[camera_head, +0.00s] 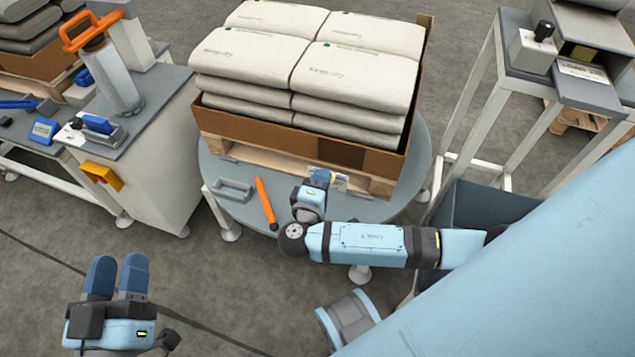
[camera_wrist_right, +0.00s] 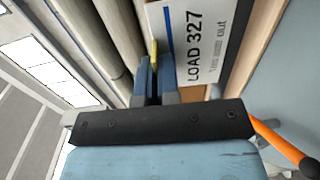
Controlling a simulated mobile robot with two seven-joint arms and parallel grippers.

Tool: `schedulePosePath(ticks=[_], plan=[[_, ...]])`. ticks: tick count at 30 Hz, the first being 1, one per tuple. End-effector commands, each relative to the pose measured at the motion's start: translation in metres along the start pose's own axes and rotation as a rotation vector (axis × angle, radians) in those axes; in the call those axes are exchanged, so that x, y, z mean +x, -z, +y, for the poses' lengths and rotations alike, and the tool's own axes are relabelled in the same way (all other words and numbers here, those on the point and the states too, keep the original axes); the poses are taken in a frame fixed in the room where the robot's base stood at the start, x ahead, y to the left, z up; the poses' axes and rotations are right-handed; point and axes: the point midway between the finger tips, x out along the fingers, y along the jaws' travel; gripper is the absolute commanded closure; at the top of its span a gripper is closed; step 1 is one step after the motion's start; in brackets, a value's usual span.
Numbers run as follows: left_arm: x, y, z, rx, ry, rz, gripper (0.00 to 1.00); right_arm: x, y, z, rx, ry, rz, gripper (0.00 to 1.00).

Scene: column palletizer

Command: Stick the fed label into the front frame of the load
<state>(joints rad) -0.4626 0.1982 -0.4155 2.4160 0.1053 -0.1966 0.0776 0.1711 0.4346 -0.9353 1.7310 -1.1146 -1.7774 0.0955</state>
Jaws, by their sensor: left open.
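The load is a stack of pale bags (camera_head: 357,77) in a cardboard tray (camera_head: 240,122) on a wooden pallet, on a round grey turntable (camera_head: 411,163). A darker rectangle on the tray's near side is the front frame (camera_head: 341,153); I see no label in it. My right gripper (camera_head: 321,176) is low, in front of the pallet's near side, and appears shut on a white label (camera_wrist_right: 198,45) reading "LOAD 327", turned sideways in the right wrist view, with a blue strip. The label looks apart from the frame. My left gripper (camera_head: 118,272) is open and empty over the floor, lower left.
An orange-handled bar (camera_head: 266,203) and a grey bracket (camera_head: 233,189) lie on the turntable's near left. A printer stand (camera_head: 560,85) with another white slip (camera_head: 583,70) is at upper right. A grey cabinet (camera_head: 150,150) stands left. Floor before the turntable is open at left.

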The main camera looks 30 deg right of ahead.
Motion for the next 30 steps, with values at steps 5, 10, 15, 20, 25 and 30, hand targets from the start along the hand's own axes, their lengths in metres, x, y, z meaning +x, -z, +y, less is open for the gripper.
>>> schedulePosePath(ticks=[5, 10, 15, 20, 25, 30], plan=[[-0.001, 0.0, 0.003, -0.006, -0.012, 0.023, 0.57, -0.013, -0.011, -0.01, -0.001, -0.038, 0.007, 1.0], [-0.002, -0.005, 0.002, -0.007, -0.014, 0.009, 0.57, -0.006, -0.012, -0.012, -0.003, -0.04, 0.011, 1.0], [-0.002, -0.015, 0.0, -0.009, -0.015, -0.021, 0.57, 0.011, -0.012, -0.011, -0.002, -0.041, 0.009, 1.0], [-0.002, -0.024, -0.002, -0.01, -0.017, -0.053, 0.57, 0.029, -0.011, -0.01, 0.0, -0.042, 0.008, 1.0], [-0.003, -0.035, -0.003, -0.013, -0.02, -0.088, 0.57, 0.046, -0.011, -0.008, 0.001, -0.043, 0.007, 1.0], [-0.003, -0.044, -0.004, -0.015, -0.023, -0.118, 0.57, 0.063, -0.011, -0.006, 0.002, -0.043, 0.006, 1.0]])
